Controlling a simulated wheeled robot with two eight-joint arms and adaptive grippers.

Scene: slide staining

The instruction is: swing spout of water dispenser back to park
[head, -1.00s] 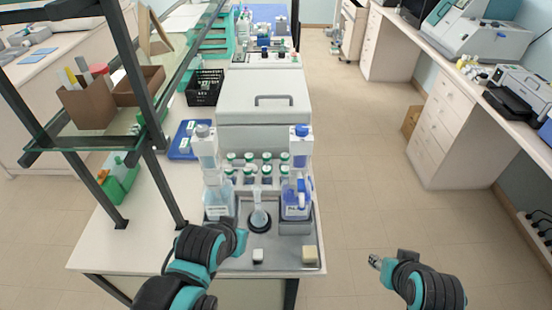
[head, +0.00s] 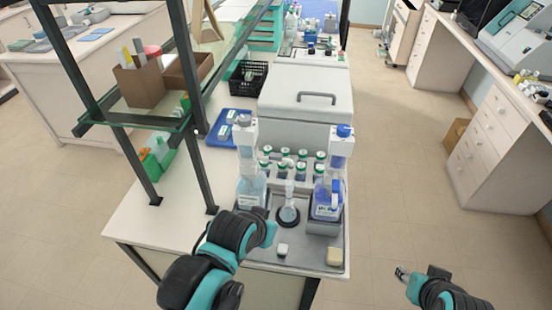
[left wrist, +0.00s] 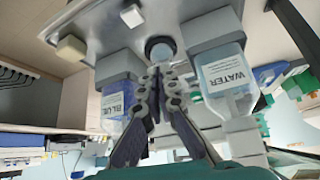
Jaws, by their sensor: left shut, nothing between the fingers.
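The water dispenser (head: 250,190) is the pale-blue bottle with a white and grey top at the left of the steel tray (head: 334,255). Its WATER label reads clearly in the left wrist view (left wrist: 228,78), right of the fingers. I cannot make out its spout or which way it points. My left gripper (left wrist: 164,74) is shut and empty, its fingers between the water bottle and the blue dispenser (left wrist: 112,105), pointing at the flask. In the head view its fingers are hidden by my left wrist. My right gripper (head: 402,273) hangs over the floor, too small to judge.
The blue dispenser also stands at the tray's right (head: 327,195). A small flask (head: 288,206) stands between the dispensers, with several green-capped bottles (head: 303,165) behind. Two small blocks lie at the tray's front. A shelf frame (head: 190,110) rises on the left.

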